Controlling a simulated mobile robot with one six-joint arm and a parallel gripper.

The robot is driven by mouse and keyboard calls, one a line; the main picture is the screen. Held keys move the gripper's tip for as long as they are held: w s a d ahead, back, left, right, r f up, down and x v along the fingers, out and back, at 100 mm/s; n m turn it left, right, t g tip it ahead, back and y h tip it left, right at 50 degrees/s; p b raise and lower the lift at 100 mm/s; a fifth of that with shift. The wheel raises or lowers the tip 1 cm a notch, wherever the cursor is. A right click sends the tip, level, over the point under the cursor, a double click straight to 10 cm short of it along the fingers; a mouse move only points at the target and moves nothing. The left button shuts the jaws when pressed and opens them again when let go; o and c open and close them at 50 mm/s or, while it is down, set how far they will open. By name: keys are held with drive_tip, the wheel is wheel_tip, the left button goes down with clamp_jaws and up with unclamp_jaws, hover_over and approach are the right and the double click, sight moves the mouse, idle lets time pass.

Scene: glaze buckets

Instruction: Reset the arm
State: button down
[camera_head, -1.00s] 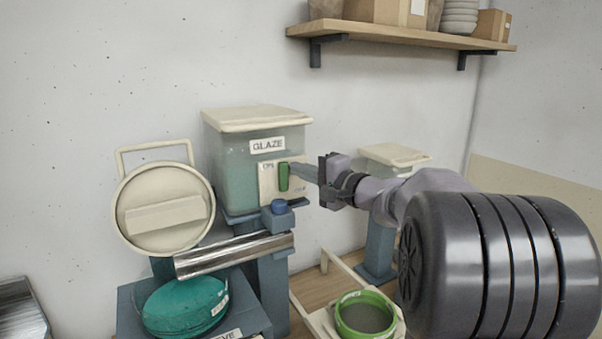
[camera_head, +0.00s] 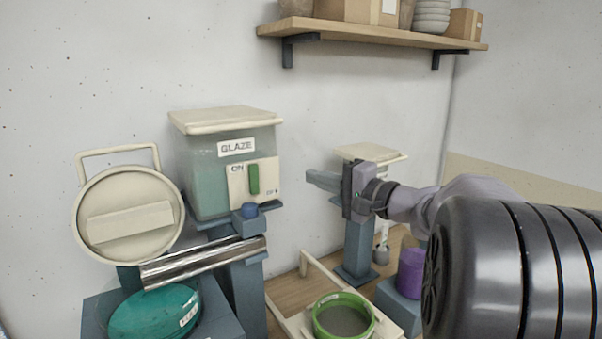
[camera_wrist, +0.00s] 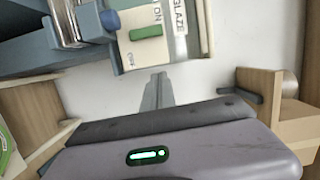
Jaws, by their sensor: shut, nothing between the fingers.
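My gripper (camera_head: 322,180) is shut and empty in the head view, held in the air to the right of the glaze tank (camera_head: 215,165). Its fingers point left towards the tank, with a clear gap between. In the wrist view the closed fingers (camera_wrist: 157,90) point towards the white wall. The tank's green switch (camera_head: 253,179) stands upright on its ON/OFF plate; it also shows in the wrist view (camera_wrist: 146,32). My dark arm link hides the lower right of the head view.
A wooden shelf (camera_head: 375,36) with boxes and bowls hangs above. A green-rimmed bucket (camera_head: 343,316), a purple container (camera_head: 411,272) and a second stand (camera_head: 358,250) are below and near my arm. A round cream lid (camera_head: 128,215) and a metal trough (camera_head: 203,262) are at left.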

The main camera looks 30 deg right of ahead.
drive_tip(key=shift+s, duration=0.45)
